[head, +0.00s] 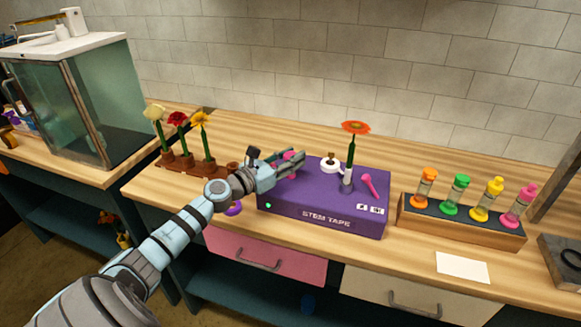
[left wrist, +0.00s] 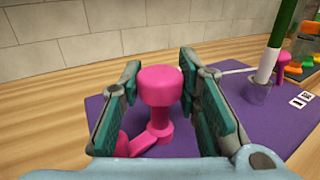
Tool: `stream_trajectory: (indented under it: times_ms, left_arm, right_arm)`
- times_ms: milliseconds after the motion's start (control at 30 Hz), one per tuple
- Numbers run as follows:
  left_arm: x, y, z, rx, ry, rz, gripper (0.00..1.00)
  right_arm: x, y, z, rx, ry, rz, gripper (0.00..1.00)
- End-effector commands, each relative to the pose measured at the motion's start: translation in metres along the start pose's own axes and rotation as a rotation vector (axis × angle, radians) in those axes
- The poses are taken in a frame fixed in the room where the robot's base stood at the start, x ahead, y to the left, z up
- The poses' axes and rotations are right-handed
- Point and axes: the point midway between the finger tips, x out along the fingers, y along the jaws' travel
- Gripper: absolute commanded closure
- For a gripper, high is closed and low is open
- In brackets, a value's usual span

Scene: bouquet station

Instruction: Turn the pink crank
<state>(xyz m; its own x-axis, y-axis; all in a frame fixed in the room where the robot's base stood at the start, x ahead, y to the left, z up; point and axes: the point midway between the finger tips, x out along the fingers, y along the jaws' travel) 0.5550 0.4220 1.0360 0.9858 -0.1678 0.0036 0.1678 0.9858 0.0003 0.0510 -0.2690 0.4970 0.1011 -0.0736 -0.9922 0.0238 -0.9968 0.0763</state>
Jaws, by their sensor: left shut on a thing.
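The pink crank (left wrist: 160,86) stands on top of the purple stem tape box (head: 320,215). In the left wrist view its round knob rises from a pink arm lying low over the box top. My left gripper (head: 297,158) reaches over the left part of the box and is shut on the crank knob, with one teal pad on each side of it. In the head view the crank is mostly hidden by the gripper. My right gripper is not in view.
An orange flower (head: 355,128) stands upright in a grey holder on the box, beside a pink lever (head: 370,184) and a white roll (head: 331,165). Potted flowers (head: 203,140) stand left. A wooden rack (head: 460,225) of several capped vials and a white card (head: 462,267) are right.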

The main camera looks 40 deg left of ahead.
Motion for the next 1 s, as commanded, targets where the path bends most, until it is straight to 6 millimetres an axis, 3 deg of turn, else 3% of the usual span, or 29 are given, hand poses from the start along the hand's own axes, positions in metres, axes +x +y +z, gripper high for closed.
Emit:
stream_trajectory:
  times_ms: [467, 500, 600, 1000]
  left_arm:
    - [-0.001, -0.001, 0.0, -0.001, 0.004, -0.02, 0.98]
    - [-0.001, -0.001, 0.0, -0.001, 0.004, -0.02, 0.65]
    - [-0.001, -0.001, 0.0, -0.001, 0.004, -0.02, 0.5]
    - [-0.001, 0.0, 0.009, 0.002, 0.004, -0.021, 0.5]
  right_arm:
    - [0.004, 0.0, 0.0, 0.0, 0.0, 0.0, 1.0]
    - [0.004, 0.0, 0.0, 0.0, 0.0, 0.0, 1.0]
    - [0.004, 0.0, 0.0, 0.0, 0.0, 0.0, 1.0]
    - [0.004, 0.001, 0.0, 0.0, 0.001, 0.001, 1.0]
